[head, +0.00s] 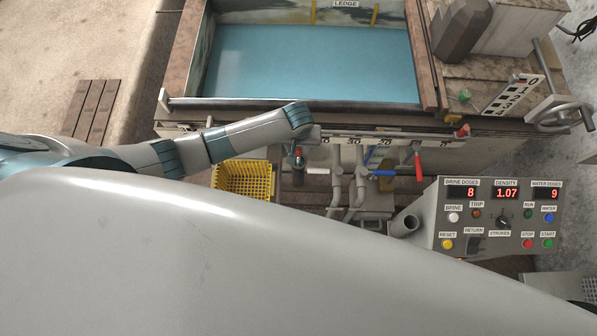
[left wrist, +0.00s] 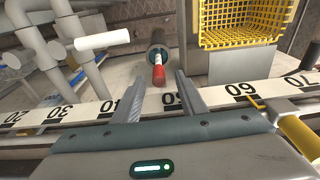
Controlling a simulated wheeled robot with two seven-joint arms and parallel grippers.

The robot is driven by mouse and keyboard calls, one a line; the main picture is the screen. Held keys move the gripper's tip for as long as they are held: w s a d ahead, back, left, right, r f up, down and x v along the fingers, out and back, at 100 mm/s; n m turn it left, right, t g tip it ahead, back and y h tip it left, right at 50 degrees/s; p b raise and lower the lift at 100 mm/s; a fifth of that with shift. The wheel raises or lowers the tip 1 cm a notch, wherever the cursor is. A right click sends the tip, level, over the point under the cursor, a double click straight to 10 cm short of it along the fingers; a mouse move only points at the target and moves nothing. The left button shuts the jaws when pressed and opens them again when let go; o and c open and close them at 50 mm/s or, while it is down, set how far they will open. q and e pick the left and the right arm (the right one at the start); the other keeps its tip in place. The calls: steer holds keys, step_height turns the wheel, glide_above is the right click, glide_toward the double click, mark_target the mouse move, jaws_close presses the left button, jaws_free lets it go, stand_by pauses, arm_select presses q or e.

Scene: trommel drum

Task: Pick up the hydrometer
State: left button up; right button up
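The hydrometer, a thin piece with a red end and a pale part (left wrist: 158,72), stands in a dark round holder (left wrist: 157,55) in the left wrist view. In the head view its red top (head: 299,153) shows above the dark cylinder (head: 298,177), just below my left wrist. My left gripper (left wrist: 159,81) is open, with one finger on each side of the hydrometer in the picture. Nothing shows between the fingers in their grasp, and the remaining gap in depth is hard to tell. My right gripper is not in view.
A numbered white scale bar (left wrist: 215,97) runs across under the fingers. A yellow basket (head: 243,180) stands beside the holder. Grey pipes (head: 345,190) and red (head: 418,166) and blue (head: 384,173) handles lie to the right. The control panel (head: 470,225) is farther right.

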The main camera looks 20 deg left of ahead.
mark_target(299, 149)
arm_select(q)
step_height(299, 149, down, 2)
steer(key=shift+w, duration=0.1)
steer(key=shift+f, duration=0.3)
steer(key=shift+w+f, duration=0.1)
steer(key=shift+f, duration=0.1)
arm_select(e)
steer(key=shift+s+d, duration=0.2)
arm_select(q)
steer(key=shift+c, duration=0.5)
steer(key=c, duration=0.9)
steer(key=shift+o, duration=0.2)
steer(key=shift+r, duration=0.2)
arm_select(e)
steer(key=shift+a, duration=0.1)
